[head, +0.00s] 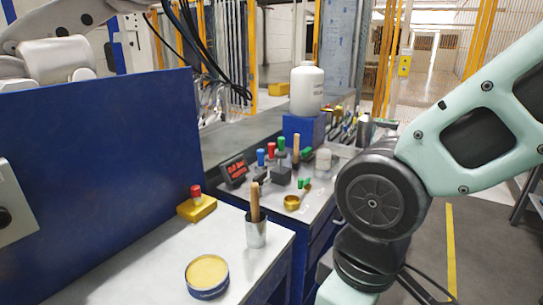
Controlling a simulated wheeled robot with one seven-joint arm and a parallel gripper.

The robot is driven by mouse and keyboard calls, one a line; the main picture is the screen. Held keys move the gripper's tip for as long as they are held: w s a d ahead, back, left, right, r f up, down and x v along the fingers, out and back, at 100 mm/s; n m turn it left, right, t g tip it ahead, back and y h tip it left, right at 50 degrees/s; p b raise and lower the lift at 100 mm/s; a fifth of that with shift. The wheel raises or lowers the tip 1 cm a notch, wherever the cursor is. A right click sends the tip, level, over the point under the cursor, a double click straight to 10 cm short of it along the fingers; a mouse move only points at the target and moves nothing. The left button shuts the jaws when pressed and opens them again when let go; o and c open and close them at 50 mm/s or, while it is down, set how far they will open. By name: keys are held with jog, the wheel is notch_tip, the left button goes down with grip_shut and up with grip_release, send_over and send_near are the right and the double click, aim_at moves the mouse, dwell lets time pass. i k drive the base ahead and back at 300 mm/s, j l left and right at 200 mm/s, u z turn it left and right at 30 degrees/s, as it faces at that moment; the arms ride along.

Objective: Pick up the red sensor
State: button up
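A red-topped piece (196,191) with a pale lower part stands upright on a yellow block (197,209) on the near grey bench, close to the blue panel. Another red-topped piece (271,150) stands among blue- and green-topped pieces on the farther bench. I cannot tell from this view which of the two is the red sensor. My gripper is out of view; only mint-green links of my arm show at the right, apart from both pieces.
On the near bench (150,270) stand a metal cup (256,232) with a wooden handle in it and a round blue-rimmed tin (207,277). A tall blue panel (100,165) borders it at left. A white bottle (307,90) stands farther back on a blue box.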

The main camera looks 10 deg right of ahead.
aim_at(270, 158)
jog(key=i+l+u, duration=0.15)
jog(key=u, duration=0.2)
jog(key=i+l+u, duration=0.1)
jog(key=u, duration=0.3)
jog(key=i+l+u, duration=0.1)
jog(key=l+u, duration=0.25)
jog(key=i+l+u, duration=0.1)
jog(key=l, duration=0.55)
jog(key=i+l+u, duration=0.15)
jog(key=l, duration=0.45)
jog(key=i+l+u, duration=0.1)
jog(key=l, duration=0.6)
jog(key=i+l+u, duration=0.1)
jog(key=l, duration=0.55)
jog(key=i, duration=0.05)
